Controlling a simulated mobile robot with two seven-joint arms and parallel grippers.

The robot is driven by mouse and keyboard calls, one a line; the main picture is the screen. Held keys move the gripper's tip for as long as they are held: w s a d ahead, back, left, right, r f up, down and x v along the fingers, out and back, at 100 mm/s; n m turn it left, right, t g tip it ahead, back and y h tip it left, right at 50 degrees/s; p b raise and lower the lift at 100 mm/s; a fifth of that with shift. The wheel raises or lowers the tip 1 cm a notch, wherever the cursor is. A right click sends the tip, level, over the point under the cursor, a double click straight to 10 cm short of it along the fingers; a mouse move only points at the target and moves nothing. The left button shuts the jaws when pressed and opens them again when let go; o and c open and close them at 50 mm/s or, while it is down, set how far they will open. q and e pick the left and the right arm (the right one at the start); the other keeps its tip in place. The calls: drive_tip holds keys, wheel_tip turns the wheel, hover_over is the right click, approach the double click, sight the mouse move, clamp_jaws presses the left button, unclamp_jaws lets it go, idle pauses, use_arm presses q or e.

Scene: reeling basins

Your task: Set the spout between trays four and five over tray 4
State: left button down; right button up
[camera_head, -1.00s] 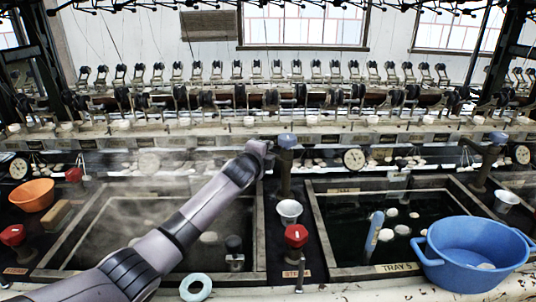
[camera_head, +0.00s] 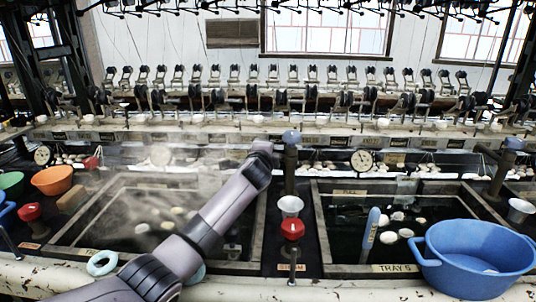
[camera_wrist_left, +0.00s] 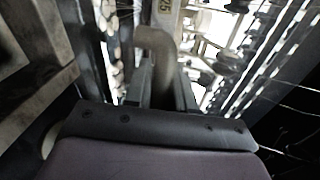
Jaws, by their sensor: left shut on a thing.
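The post of the middle spout (camera_head: 290,170), dark with a blue-grey cap, stands upright between the two dark water basins. The left basin, tray 4 (camera_head: 85,222), has its label partly hidden by my arm. The right basin is labelled tray 5 (camera_head: 395,268). My left gripper (camera_head: 264,149) is at the spout's height, just left of the post. In the left wrist view a bent grey pipe (camera_wrist_left: 155,42) runs down between the fingers (camera_wrist_left: 163,88), which are shut on it. My wrist hides most of the spout's arm, so its exact direction is unclear. My right gripper is not in view.
A red knob (camera_head: 292,229) and a small pale cup (camera_head: 290,206) stand in front of the post. A blue tub (camera_head: 475,258) overlaps tray 5's front right corner. An orange bowl (camera_head: 52,180) is at the left. Steam and pale cocoons are over tray 4.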

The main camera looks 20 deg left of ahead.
use_arm(q)
drive_tip(key=n+y, duration=0.1)
drive_tip(key=s+g+y+b, duration=0.1)
drive_tip(key=shift+s+f+n+y, duration=0.2)
drive_tip(key=shift+s+n+y, duration=0.1)
drive_tip(key=shift+n, duration=0.1)
drive_tip(key=shift+s+r+n+g+y+b, duration=0.1)
drive_tip(key=shift+s+n+g+y+b, duration=0.3)
drive_tip(key=shift+s+n+g+y, duration=0.45)
drive_tip(key=shift+s+r+n+g+y+b, duration=0.1)
drive_tip(key=shift+s+n+g+y+b, duration=0.45)
drive_tip(key=shift+n+y, duration=0.5)
drive_tip(key=shift+f, duration=0.1)
drive_tip(key=c, duration=1.1)
unclamp_jaws()
drive_tip(key=shift+o, duration=0.2)
drive_tip(key=v, duration=0.7)
drive_tip(key=shift+p, duration=0.35)
